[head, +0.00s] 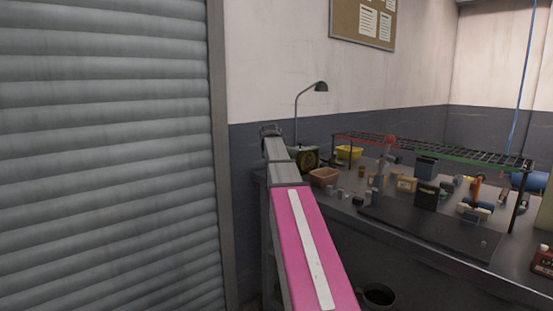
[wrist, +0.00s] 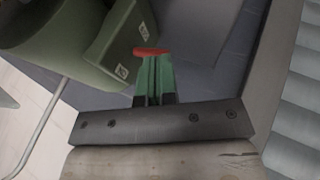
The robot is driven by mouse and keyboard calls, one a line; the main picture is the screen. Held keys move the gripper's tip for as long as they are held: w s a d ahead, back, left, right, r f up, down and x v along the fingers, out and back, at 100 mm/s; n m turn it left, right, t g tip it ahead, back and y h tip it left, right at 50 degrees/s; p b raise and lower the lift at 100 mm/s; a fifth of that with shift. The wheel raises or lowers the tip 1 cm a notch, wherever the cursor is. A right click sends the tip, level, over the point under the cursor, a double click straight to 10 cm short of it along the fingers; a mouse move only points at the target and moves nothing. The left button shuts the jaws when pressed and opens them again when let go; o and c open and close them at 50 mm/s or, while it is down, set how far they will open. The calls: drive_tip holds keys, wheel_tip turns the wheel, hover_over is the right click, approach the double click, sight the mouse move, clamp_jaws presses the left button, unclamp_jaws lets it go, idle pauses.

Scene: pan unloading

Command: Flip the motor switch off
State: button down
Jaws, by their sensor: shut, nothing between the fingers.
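In the wrist view, a grey-green motor housing (wrist: 55,30) fills the upper left, with a box (wrist: 112,58) bearing two small white labels on its side. A red piece (wrist: 151,51), which looks like the switch lever, shows beside the box. My gripper (wrist: 153,70) is shut and empty, its green fingers together with their tips at the red piece. I cannot tell whether they touch it or which way the switch is set. In the head view, the machine (head: 306,157) stands at the bench's far left end, partly hidden by my arm; my fingers are hidden there.
The workbench (head: 440,248) holds a brown bin (head: 324,177), a yellow bin (head: 348,152), a wire rack (head: 440,147) and many small parts. A desk lamp (head: 320,87) rises behind the machine. A grey roller shutter (head: 105,150) stands close on my arm's left.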

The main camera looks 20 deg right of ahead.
drive_tip(key=shift+s+a+f+t+h, duration=0.15)
drive_tip(key=shift+f+t+h, duration=0.2)
drive_tip(key=shift+h, duration=0.25)
drive_tip(key=shift+r, duration=0.1)
drive_tip(key=shift+w+d+r, duration=0.15)
drive_tip(key=shift+w+d, duration=0.05)
drive_tip(key=shift+d, duration=0.2)
drive_tip(key=shift+w+d+r, duration=0.15)
drive_tip(key=shift+d, duration=0.2)
drive_tip(key=shift+a+r, duration=0.15)
drive_tip(key=shift+r, duration=0.15)
drive_tip(key=v, duration=1.3)
drive_tip(key=shift+a, duration=0.45)
drive_tip(key=shift+f, duration=0.15)
